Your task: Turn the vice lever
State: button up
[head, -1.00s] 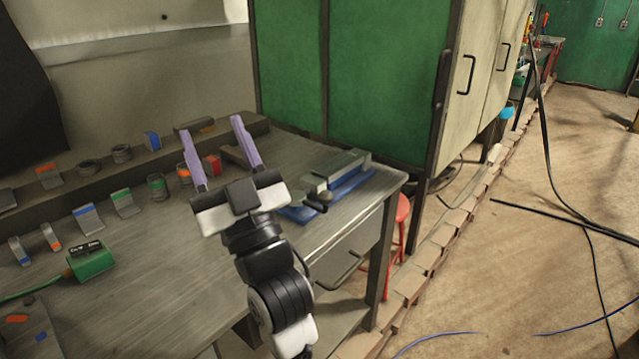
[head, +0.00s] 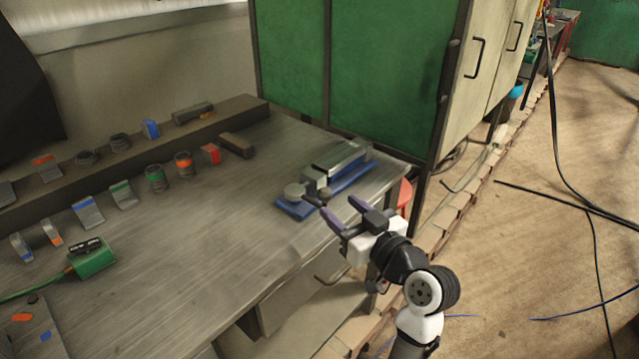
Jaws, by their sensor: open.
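The vice (head: 341,161) is a grey metal block on a blue base (head: 293,208), near the right end of the workbench. A round grey part (head: 295,191) sits at its front left. The vice lever (head: 325,192) shows as a small dark knob and a dark bit on the vice's near side; part of it is hard to make out behind a fingertip. My gripper (head: 340,205) is open, its two purple fingers pointing toward the vice. The fingertips are just in front of the lever, and I cannot tell whether they touch it.
The workbench (head: 230,235) is clear in its middle. Several marked blocks and rings stand along its back, with a brown block (head: 237,145) nearest the vice. A green box (head: 92,260) with a cable is at left. A green cabinet (head: 385,80) stands behind the vice.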

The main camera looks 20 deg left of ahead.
jog(key=p+x, duration=0.1)
jog(key=x, duration=0.7)
jog(key=shift+w+a+p, duration=0.15)
jog(key=shift+a+p, duration=0.15)
jog(key=shift+p, duration=0.1)
grip_shut()
